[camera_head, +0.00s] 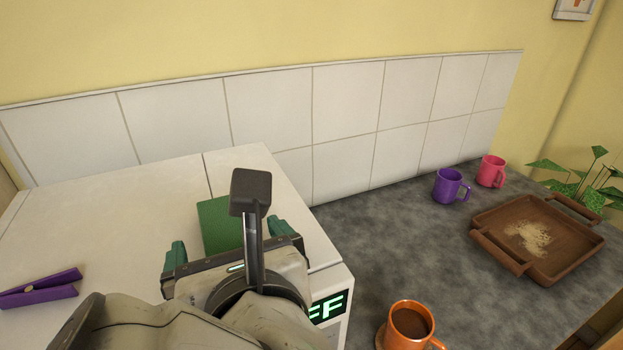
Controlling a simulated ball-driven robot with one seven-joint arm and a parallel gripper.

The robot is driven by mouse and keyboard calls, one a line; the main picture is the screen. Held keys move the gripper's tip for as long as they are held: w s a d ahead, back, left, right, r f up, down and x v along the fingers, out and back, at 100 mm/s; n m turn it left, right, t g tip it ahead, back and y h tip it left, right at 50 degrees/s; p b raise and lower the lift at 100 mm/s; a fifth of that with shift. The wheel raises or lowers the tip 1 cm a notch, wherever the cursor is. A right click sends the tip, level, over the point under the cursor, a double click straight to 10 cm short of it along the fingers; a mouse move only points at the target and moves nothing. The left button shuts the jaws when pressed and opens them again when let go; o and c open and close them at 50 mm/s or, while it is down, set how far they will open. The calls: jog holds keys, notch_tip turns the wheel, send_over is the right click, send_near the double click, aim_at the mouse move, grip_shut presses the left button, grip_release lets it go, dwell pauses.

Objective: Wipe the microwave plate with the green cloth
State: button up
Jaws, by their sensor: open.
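The green cloth (215,222) lies on top of a white box-shaped appliance (120,220), which has a green lit display (328,306) on its front and looks like the microwave. My gripper (232,250) is over the appliance top with its green-tipped fingers spread wide. The cloth shows between and beyond the fingers, partly hidden by my gripper and wrist. I cannot tell whether the fingers touch the cloth. No microwave plate can be made out in this view.
A purple clip-like object (42,288) lies on the appliance top at left. On the grey counter (390,235) are an orange mug (410,325) with dark liquid, a purple mug (450,186), a pink mug (491,171) and a brown tray (500,252) holding pale crumbs. A tiled wall closes the back.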

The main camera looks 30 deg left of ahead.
aim_at(229, 228)
jog(key=shift+x, duration=2.65)
jog(key=shift+w+d+f, duration=0.15)
jog(key=shift+c, duration=0.2)
jog(key=c, duration=1.1)
